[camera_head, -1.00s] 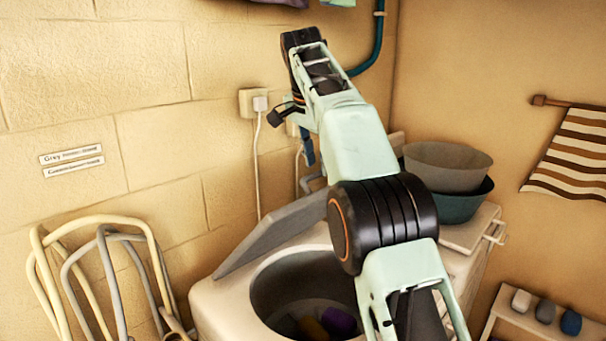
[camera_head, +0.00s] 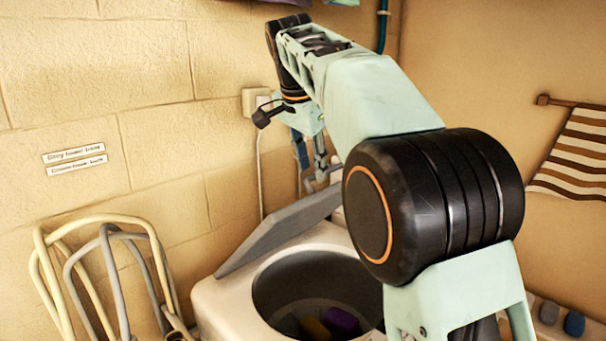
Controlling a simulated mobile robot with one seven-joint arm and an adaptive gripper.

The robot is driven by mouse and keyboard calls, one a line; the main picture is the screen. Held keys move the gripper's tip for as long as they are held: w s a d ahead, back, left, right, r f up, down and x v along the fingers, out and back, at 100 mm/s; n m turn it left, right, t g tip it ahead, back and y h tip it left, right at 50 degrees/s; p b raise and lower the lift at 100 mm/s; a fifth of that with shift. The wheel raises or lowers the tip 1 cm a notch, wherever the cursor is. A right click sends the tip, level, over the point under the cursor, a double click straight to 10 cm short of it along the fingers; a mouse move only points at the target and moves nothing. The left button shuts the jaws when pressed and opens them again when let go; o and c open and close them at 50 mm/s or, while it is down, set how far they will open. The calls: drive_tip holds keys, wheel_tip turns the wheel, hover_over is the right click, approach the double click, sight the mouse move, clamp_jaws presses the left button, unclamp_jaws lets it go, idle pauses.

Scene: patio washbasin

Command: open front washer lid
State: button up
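The front washer (camera_head: 225,307) stands at the lower middle, with its round drum opening uncovered. Its grey lid (camera_head: 280,232) stands tilted up at the back left of the opening, clear of the rim over most of its length. Purple and yellow items lie inside the drum. My arm reaches up from the lower right and bends down near the wall behind the lid. My gripper (camera_head: 318,150) is around the far end of the arm, above the upper end of the lid. Its fingers are small and partly hidden, so I cannot tell their opening or whether they touch the lid.
Folded chair-like tube frames (camera_head: 100,265) lean at the left beside the washer. A wall socket (camera_head: 255,100) and cord are behind my wrist. A striped towel (camera_head: 572,155) hangs on the right wall. Small jars (camera_head: 574,323) sit low at the right. My arm hides the bowls' area.

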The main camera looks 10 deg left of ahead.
sight(303, 201)
drive_tip(key=shift+s+a, duration=0.15)
drive_tip(key=shift+s, duration=0.8)
drive_tip(key=shift+s+a, duration=0.2)
drive_tip(key=shift+s, duration=0.8)
drive_tip(key=shift+s+a, duration=0.15)
drive_tip(key=shift+s, duration=0.8)
drive_tip(key=shift+c, duration=0.3)
